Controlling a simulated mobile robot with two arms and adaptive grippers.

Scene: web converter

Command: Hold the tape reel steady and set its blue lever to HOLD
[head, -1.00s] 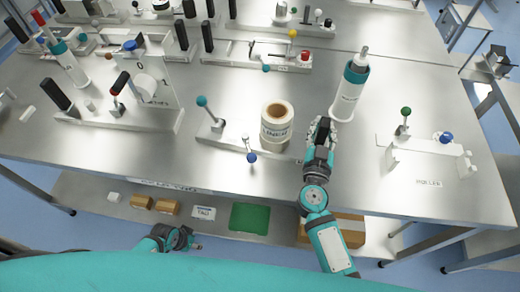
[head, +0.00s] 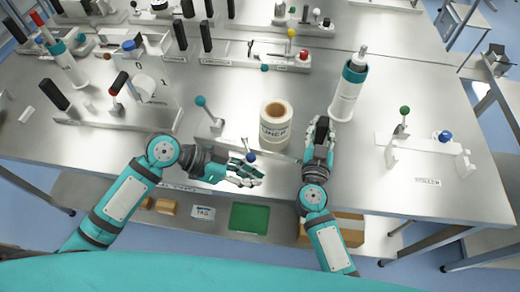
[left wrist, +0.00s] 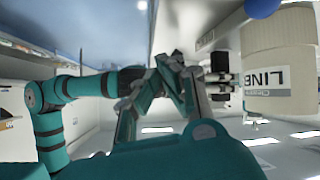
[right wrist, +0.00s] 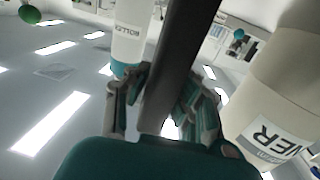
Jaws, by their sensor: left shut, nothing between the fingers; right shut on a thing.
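The white tape reel (head: 276,130), with a tan core and a liner label, stands upright on its base (head: 222,143). Its blue lever's round knob (head: 251,157) is in front of the reel, at lower left; the knob also shows in the left wrist view (left wrist: 262,8). No HOLD mark is legible. My left gripper (head: 250,174) is shut and empty, just in front of the knob; I cannot tell whether they touch. My right gripper (head: 319,138) is shut on a black upright handle (right wrist: 174,60) to the right of the reel.
A lever with a teal knob (head: 201,101) rises left of the reel. A white fixture with green and blue knobs (head: 415,145) stands at right. The table's front edge is close.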

